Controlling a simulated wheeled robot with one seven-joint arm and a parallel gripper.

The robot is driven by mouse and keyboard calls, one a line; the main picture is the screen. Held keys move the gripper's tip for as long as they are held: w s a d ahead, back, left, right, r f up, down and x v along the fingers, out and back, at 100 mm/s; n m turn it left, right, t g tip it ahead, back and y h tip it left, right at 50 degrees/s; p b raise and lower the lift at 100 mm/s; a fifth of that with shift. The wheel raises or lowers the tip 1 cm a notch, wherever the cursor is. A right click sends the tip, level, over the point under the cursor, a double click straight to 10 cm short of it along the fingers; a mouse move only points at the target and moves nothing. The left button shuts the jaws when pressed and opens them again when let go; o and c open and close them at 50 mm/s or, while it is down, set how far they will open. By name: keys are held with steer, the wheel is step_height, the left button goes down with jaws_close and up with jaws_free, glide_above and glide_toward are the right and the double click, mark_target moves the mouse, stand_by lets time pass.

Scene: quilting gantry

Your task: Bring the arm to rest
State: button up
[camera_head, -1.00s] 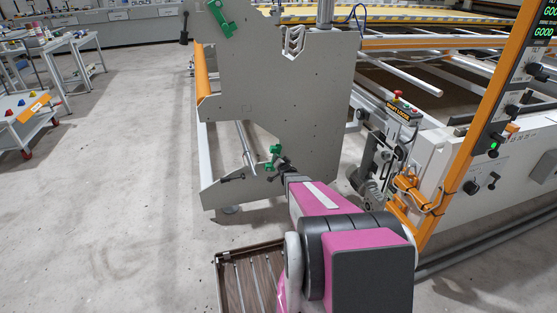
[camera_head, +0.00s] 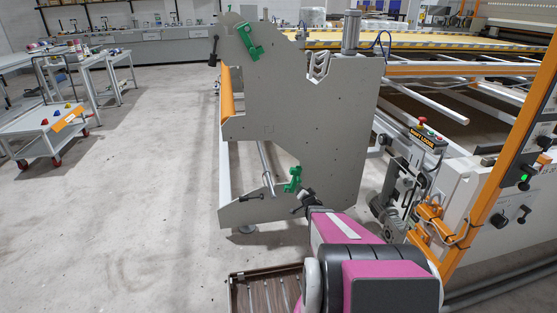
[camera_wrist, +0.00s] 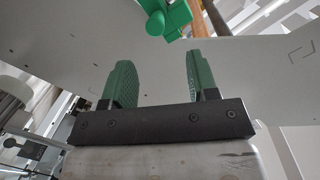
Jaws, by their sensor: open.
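My gripper (camera_wrist: 160,68) is open in the wrist view, with two green ribbed fingers apart and nothing between them. A green clamp (camera_wrist: 168,14) shows beyond the fingertips at the top of the wrist view, clear of the fingers. In the head view my pink and black arm reaches up from the bottom. Its dark end is close to the lower green clamp (camera_head: 293,178) on the grey side plate (camera_head: 300,110); the fingers are too small to make out there.
An upper green clamp (camera_head: 247,40) sits near the plate's top. The orange-edged gantry machine (camera_head: 480,190) is close on the right. A brown slatted tray (camera_head: 265,292) lies beside my arm. A white cart (camera_head: 45,130) stands left. Floor between cart and plate is clear.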

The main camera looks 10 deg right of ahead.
steer(key=s+a+r+n+g, duration=0.2)
steer(key=s+a+r+g, duration=0.2)
steer(key=s, duration=0.5)
steer(key=s+a+r+n+g, duration=0.3)
steer(key=s+a+g, duration=0.3)
steer(key=s, duration=0.3)
steer(key=s+a+r+n+g, duration=0.3)
steer(key=s+a+r+g, duration=0.2)
steer(key=s, duration=0.4)
steer(key=shift+a+r+g, duration=0.2)
steer(key=shift+r+g, duration=0.3)
steer(key=shift+g, duration=0.4)
